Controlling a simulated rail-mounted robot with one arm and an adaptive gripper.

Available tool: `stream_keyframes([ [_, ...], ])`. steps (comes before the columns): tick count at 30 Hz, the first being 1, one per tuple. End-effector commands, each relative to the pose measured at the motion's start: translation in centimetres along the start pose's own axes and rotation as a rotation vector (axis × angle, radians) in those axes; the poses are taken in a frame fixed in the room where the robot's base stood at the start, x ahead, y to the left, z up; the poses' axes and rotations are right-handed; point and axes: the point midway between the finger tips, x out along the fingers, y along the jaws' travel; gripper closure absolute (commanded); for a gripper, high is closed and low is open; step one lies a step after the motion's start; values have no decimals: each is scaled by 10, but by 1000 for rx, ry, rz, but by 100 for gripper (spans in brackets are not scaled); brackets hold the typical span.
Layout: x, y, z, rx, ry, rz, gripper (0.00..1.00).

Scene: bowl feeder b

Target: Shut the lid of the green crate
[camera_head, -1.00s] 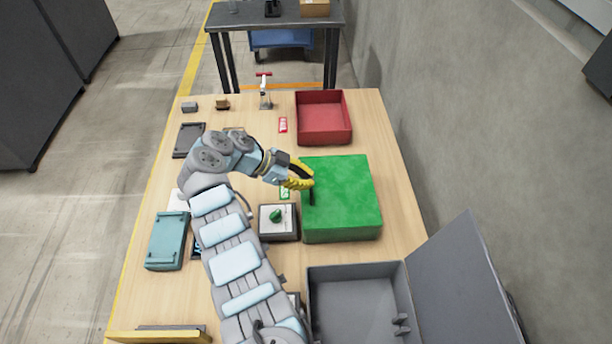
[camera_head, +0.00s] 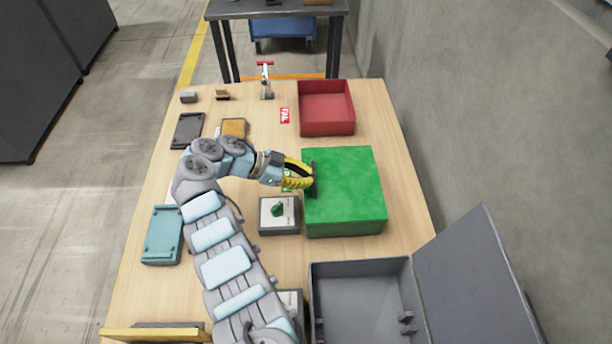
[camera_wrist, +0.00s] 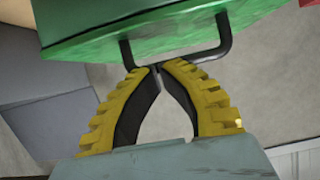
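The green crate (camera_head: 345,190) stands on the right half of the wooden table. Its flat green top covers it and no inside shows; whether the lid sits fully down cannot be told. A black bar handle (camera_head: 314,178) is on its left side. In the wrist view the handle (camera_wrist: 185,58) juts from the green surface (camera_wrist: 90,38). My gripper (camera_head: 306,178), with yellow-backed fingers, reaches the handle from the left. In the wrist view its fingertips (camera_wrist: 158,69) come together at the handle's bar and appear closed on it.
An open red box (camera_head: 326,112) lies behind the crate, and an open grey case (camera_head: 360,270) with raised lid is in front. A box with a green knob (camera_head: 278,212) sits close left of the crate. A wall rises on the right.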

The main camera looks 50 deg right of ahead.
Motion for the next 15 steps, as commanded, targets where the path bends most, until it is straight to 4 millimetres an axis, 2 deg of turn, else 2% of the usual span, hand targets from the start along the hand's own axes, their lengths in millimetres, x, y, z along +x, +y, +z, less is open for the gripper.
stream_keyframes([
  [8, -3, 0, 0, 0, -1, 0, 100],
  [15, -25, 0, 0, -3, 0, -1, 100],
])
